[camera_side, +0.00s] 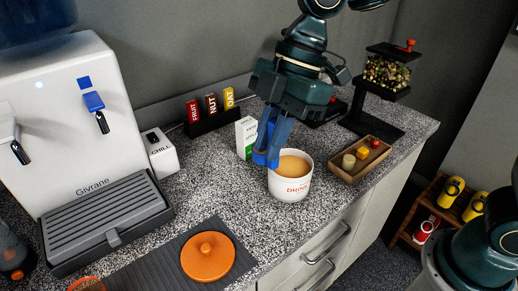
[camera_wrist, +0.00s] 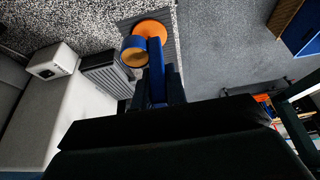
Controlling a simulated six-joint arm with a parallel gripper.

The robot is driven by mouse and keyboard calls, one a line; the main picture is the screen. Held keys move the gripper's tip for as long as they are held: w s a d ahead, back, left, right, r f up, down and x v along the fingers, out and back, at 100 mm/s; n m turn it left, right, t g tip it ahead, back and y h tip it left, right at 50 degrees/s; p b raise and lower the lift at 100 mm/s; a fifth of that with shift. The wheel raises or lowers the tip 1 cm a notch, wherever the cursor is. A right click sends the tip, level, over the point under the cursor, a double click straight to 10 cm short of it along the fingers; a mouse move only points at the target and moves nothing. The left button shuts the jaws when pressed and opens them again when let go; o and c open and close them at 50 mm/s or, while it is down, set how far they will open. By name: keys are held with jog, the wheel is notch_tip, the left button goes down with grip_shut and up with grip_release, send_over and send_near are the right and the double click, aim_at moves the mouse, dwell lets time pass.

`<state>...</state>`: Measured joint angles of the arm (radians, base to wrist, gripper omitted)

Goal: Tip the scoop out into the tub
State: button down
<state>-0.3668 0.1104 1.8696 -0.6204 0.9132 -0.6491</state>
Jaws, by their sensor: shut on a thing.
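The tub (camera_side: 289,188) is a white round container with red lettering, open and filled near the top with tan powder (camera_side: 292,166). It stands near the counter's front edge. My gripper (camera_side: 273,138) points down at the tub's left rim and is shut on the blue scoop (camera_side: 266,159). The scoop's cup is beside or just over that rim; I cannot tell if they touch. In the wrist view the scoop (camera_wrist: 130,43) shows at the fingertips with a tan-orange patch inside its round mouth. How much powder it holds is unclear. The tub is not visible there.
An orange lid (camera_side: 208,256) lies on a dark ribbed mat (camera_side: 175,262) in front. A white-green carton (camera_side: 245,138) stands close behind the gripper. A wooden tray (camera_side: 347,172) with small items is right of the tub. A white dispenser (camera_side: 75,120) fills the left.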

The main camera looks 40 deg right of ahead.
dwell(0.6)
jog(key=w+d+f+n+g, duration=0.1)
jog(key=w+d+f+n, duration=0.1)
jog(key=d, duration=0.5)
jog(key=w+d+f+n+g, duration=0.1)
jog(key=w+d+f+n, duration=0.2)
jog(key=d, duration=0.4)
jog(key=shift+f+n+h, duration=0.4)
jog(key=shift+f, duration=0.25)
jog(key=shift+s+a, duration=0.1)
jog(key=shift+a, duration=0.1)
jog(key=s+a+f+t+h, duration=0.2)
jog(key=a+f+t+h, duration=0.2)
jog(key=h, duration=0.9)
jog(key=shift+s+a+f+t+h, duration=0.25)
jog(key=shift+a+f+t+h, duration=0.1)
jog(key=shift+f+t, duration=1.35)
jog(key=shift+f, duration=0.15)
